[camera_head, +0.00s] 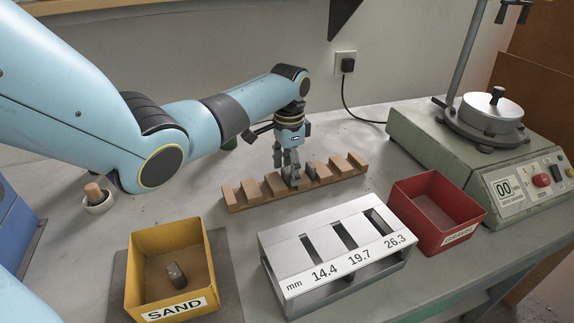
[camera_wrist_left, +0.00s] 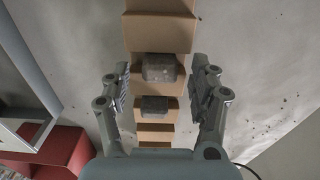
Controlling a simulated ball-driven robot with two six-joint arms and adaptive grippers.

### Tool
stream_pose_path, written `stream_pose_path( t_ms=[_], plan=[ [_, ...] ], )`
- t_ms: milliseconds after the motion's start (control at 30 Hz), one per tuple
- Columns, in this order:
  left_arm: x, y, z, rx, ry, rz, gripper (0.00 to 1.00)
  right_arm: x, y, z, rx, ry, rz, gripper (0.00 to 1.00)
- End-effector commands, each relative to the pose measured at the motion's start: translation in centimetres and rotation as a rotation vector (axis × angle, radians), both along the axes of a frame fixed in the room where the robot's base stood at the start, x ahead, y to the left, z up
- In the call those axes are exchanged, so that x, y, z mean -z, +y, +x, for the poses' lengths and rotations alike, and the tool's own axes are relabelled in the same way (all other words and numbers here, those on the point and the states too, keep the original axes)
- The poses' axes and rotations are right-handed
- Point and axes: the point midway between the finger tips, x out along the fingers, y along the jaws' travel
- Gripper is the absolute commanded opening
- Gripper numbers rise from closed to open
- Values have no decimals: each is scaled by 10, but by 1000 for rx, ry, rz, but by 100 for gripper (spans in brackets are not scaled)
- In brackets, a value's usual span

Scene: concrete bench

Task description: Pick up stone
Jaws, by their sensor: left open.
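A wooden rack (camera_head: 246,197) with upright blocks stands on the bench and also shows in the left wrist view (camera_wrist_left: 160,30). A grey stone (camera_wrist_left: 160,67) sits in a gap of the rack. My left gripper (camera_head: 291,180) points down over the rack, open, with one finger on each side of this stone; the fingers look apart from it in the left wrist view (camera_wrist_left: 161,80). A second grey stone (camera_head: 310,171) sits in the adjoining gap and shows lower in the left wrist view (camera_wrist_left: 153,106). Another stone (camera_head: 177,275) lies in the yellow SAND bin (camera_head: 136,281). My right gripper is out of view.
A metal gauge (camera_head: 335,272) with slots marked 14.4, 19.7 and 26.3 mm stands in front of the rack. A red bin (camera_head: 467,211) is right of it, beside a green machine (camera_head: 420,135). A small bowl (camera_head: 98,207) with a wooden-handled tool stands at left.

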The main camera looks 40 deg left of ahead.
Motion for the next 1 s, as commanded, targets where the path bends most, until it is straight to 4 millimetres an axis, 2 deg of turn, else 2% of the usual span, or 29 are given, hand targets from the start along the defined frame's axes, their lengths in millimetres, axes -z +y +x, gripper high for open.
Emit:
stream_pose_path(
  t_ms=[100,567,833,1000],
  plan=[
    [-1,0,0,0,0,0,60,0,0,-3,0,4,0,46],
    [-1,0,0,0,0,0,1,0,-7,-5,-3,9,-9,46],
    [-3,0,0,0,-1,1,1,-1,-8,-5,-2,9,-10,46],
    [-17,1,1,0,-3,2,1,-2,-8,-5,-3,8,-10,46]
  ],
)
